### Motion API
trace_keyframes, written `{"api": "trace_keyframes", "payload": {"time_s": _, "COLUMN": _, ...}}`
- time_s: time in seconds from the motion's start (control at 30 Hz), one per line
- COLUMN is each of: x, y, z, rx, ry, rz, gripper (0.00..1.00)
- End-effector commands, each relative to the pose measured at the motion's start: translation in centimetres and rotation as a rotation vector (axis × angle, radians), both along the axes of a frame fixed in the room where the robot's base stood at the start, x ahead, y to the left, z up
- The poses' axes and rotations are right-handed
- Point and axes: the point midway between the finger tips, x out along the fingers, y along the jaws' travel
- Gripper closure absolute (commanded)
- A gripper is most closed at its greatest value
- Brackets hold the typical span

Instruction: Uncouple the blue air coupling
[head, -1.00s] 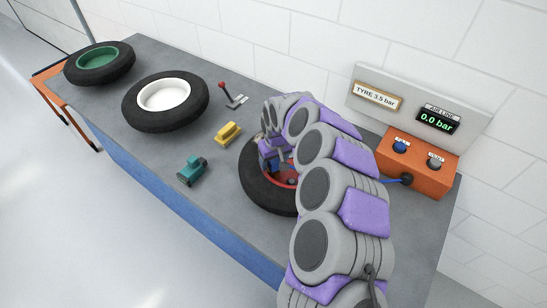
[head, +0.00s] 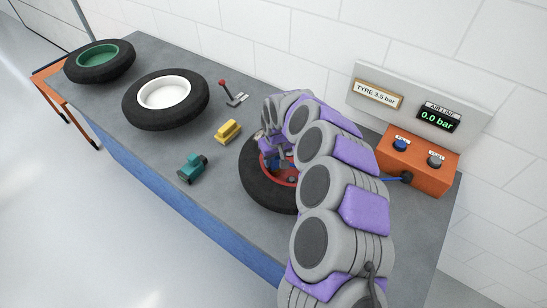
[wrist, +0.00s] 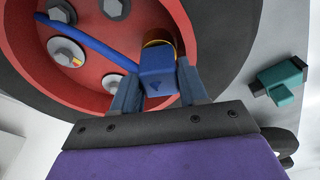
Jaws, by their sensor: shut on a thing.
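The blue air coupling (wrist: 157,74) is a blue block in the wrist view, between the two fingers of my gripper (wrist: 157,88). My gripper is shut on it. A brass-coloured ring (wrist: 158,38) shows just behind the coupling; I cannot tell whether the two touch. A blue hose (wrist: 85,42) runs across the red wheel rim (wrist: 105,50) at the upper left. In the head view my gripper (head: 272,148) is over the red-rimmed tyre (head: 262,190), and my arm hides much of that wheel.
An orange air box (head: 417,163) with a blue knob and a grey knob stands at the right, below a display (head: 438,117) reading 0.0 bar. A teal part (head: 191,170), a yellow part (head: 227,131) and a red-knobbed lever (head: 232,94) lie left of the wheel. White-rimmed (head: 165,101) and green-rimmed (head: 100,60) wheels lie farther left.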

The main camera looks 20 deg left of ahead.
Motion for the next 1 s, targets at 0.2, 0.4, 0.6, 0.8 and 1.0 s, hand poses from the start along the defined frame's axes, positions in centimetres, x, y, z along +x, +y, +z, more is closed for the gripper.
{"api": "trace_keyframes", "payload": {"time_s": 0.2, "x": 0.00, "y": 0.01, "z": 0.01, "rx": 0.000, "ry": 0.000, "rz": 0.000, "gripper": 0.98}}
{"api": "trace_keyframes", "payload": {"time_s": 0.4, "x": 0.00, "y": 0.01, "z": 0.01, "rx": 0.000, "ry": 0.000, "rz": 0.000, "gripper": 1.00}}
{"api": "trace_keyframes", "payload": {"time_s": 0.6, "x": 0.02, "y": 0.00, "z": 0.12, "rx": 0.001, "ry": -0.001, "rz": 0.000, "gripper": 1.00}}
{"api": "trace_keyframes", "payload": {"time_s": 0.8, "x": 0.04, "y": -0.02, "z": 0.56, "rx": 0.002, "ry": -0.001, "rz": -0.001, "gripper": 1.00}}
{"api": "trace_keyframes", "payload": {"time_s": 1.0, "x": 0.00, "y": 0.02, "z": 0.98, "rx": 0.002, "ry": -0.002, "rz": 0.001, "gripper": 1.00}}
